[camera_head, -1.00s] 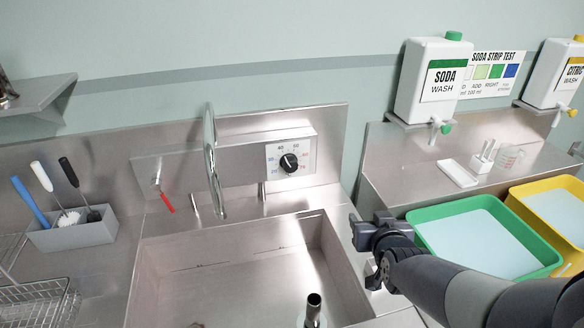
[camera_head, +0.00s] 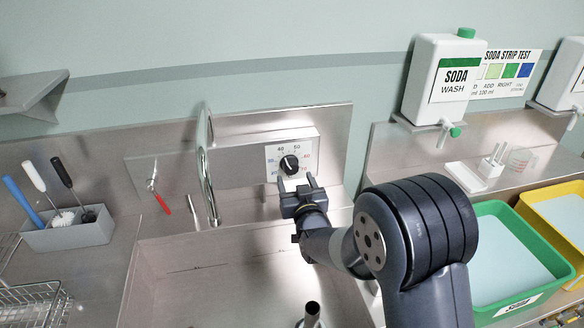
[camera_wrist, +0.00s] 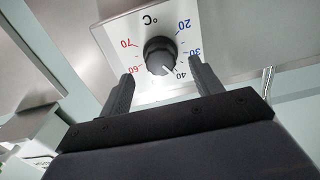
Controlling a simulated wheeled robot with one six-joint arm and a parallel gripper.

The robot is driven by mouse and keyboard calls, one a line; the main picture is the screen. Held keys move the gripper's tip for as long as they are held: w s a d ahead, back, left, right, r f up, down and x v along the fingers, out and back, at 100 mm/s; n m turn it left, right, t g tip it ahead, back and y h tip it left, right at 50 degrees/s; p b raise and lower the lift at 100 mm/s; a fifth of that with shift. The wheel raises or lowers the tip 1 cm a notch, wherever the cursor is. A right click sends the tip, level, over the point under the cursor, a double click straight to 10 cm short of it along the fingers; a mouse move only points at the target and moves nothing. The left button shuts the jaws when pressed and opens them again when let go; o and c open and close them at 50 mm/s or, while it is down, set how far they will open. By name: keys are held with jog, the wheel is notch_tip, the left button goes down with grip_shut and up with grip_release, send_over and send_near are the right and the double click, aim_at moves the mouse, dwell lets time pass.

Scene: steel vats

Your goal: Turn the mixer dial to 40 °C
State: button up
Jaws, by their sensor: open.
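The mixer dial is a round black knob (camera_head: 289,165) on a white scale plate on the steel mixer panel. In the wrist view, the knob (camera_wrist: 159,54) is seen upside down, with 20, 30, 40, 60 and 70 legible around it. A pale mark on the knob seems to point near the 40, but its exact reading is unclear. My gripper (camera_head: 298,181) is just below and in front of the dial. In the wrist view, my gripper (camera_wrist: 161,70) is open and empty, with one finger on each side of the knob's lower part; contact is not visible.
The steel sink (camera_head: 225,275) lies below, with a curved faucet (camera_head: 208,165) and red-handled lever (camera_head: 161,201) left of the dial. A grey brush holder (camera_head: 70,234) stands further left. Soda dispenser (camera_head: 440,80) and green tray (camera_head: 540,265) are at right.

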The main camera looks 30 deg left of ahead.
aim_at(292, 171)
jog(key=shift+p+x, duration=0.65)
jog(key=shift+x, duration=1.75)
jog(key=c, duration=1)
jog(key=shift+o, duration=0.2)
jog(key=shift+f+b, duration=0.2)
jog(key=shift+b, duration=0.9)
jog(key=shift+m+b, duration=0.4)
jog(key=shift+b, duration=0.3)
jog(key=shift+r, duration=0.25)
jog(key=o, duration=1)
jog(key=shift+c, duration=0.2)
